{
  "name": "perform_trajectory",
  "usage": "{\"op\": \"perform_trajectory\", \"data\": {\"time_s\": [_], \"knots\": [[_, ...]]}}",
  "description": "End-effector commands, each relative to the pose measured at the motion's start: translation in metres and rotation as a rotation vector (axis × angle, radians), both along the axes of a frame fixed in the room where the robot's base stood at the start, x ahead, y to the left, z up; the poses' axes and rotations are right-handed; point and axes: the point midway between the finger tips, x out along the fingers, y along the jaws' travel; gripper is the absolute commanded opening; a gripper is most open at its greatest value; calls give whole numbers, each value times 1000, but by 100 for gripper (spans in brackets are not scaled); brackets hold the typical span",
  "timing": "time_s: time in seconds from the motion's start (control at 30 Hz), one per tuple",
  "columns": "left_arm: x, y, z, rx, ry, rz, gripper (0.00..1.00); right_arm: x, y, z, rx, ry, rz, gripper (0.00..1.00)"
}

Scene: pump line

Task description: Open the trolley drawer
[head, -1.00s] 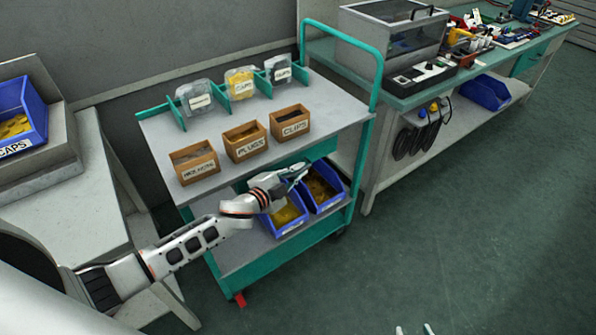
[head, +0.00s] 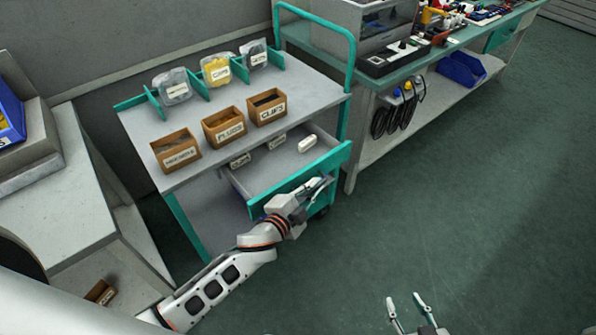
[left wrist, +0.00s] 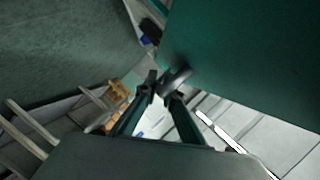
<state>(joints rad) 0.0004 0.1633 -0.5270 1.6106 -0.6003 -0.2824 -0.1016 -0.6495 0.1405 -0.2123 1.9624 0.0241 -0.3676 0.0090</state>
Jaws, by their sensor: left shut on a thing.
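The trolley (head: 143,135) stands left of centre in the head view. Its drawer (head: 275,170) is pulled well out from under the top shelf, and I can see into it. The teal drawer front (head: 335,162) faces my left arm. My left gripper (head: 320,187) is shut on the drawer handle (left wrist: 176,78), at the outer face of the front. In the left wrist view, the fingers (left wrist: 163,92) meet around the dark handle, beside a large green panel. My right gripper (head: 406,300) shows at the bottom edge of the head view, with fingers apart and empty.
Labelled boxes for plugs (head: 224,127) and clips (head: 267,107) stand on the trolley top. A white piece (head: 307,144) lies in the drawer. A workbench (head: 350,172) stands to the right, a grey table (head: 60,200) to the left. Floor at right is clear.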

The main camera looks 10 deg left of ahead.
Motion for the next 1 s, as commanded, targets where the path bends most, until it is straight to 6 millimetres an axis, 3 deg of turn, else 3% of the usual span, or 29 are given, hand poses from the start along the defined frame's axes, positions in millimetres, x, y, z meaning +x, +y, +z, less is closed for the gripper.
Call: {"op": "perform_trajectory", "data": {"time_s": [0.2, 0.4, 0.97, 1.0], "knots": [[-29, -36, -2, -4, 4, 1, 0, -1, 0, -4, 1, 2, 0, 39], [-43, -54, -2, -1, 2, 1, 0, -1, 0, -7, 0, 3, 0, 39], [-49, -62, -1, 2, 2, 0, 0, -1, 0, -8, 1, 4, -1, 39], [-49, -62, -1, 2, 2, 0, 15, -1, 0, -8, 1, 4, -1, 39]]}}
